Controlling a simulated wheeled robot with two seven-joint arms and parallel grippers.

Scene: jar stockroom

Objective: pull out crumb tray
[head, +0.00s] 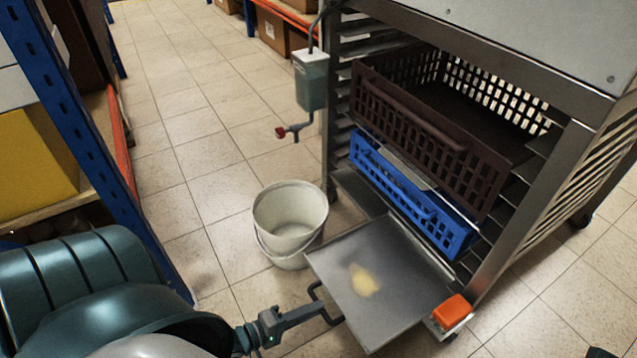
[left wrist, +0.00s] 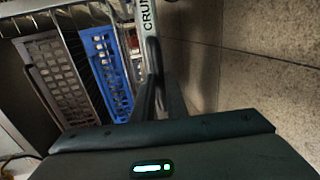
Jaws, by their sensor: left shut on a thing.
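The crumb tray (head: 400,270) is a flat grey metal tray with a pale yellow patch of crumbs on it. It sticks out of the bottom of the metal rack (head: 505,220), its inner end still at the rack. My left gripper (head: 321,309) is shut on the dark handle (head: 318,289) at the tray's front edge. In the left wrist view the tray's front edge (left wrist: 147,20) shows with part of a label, "CRUM". The fingertips are partly hidden there. My right gripper is not in view.
A white bucket (head: 290,222) stands on the floor just left of the tray. A brown crate (head: 420,130) and a blue crate (head: 405,205) sit in the rack above it. An orange block (head: 452,311) is at the tray's right. Blue-framed shelving (head: 80,115) stands at left.

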